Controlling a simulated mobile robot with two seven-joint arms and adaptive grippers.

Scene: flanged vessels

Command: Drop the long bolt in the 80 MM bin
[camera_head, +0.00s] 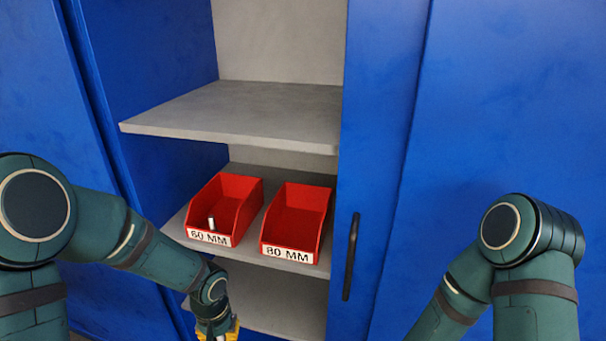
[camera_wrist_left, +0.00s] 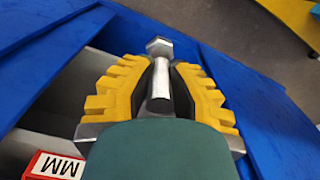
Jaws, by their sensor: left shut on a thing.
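My left gripper (camera_head: 218,332) is low in the head view, below and in front of the bins, with its yellow fingers partly cut off by the bottom edge. In the left wrist view the gripper (camera_wrist_left: 162,80) is shut on a silver bolt (camera_wrist_left: 160,86), with a hex head beyond the fingertips. The red 80 MM bin (camera_head: 288,253) stands on the lower cabinet shelf, and its visible inside looks empty. A corner of a bin label reading MM (camera_wrist_left: 57,166) shows in the left wrist view. My right gripper is out of view.
The red 60 MM bin (camera_head: 208,237) stands left of the 80 MM bin with a small silver bolt (camera_head: 211,223) in it. A grey upper shelf (camera_head: 240,110) is above. A blue door with a black handle (camera_head: 350,256) is at the right.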

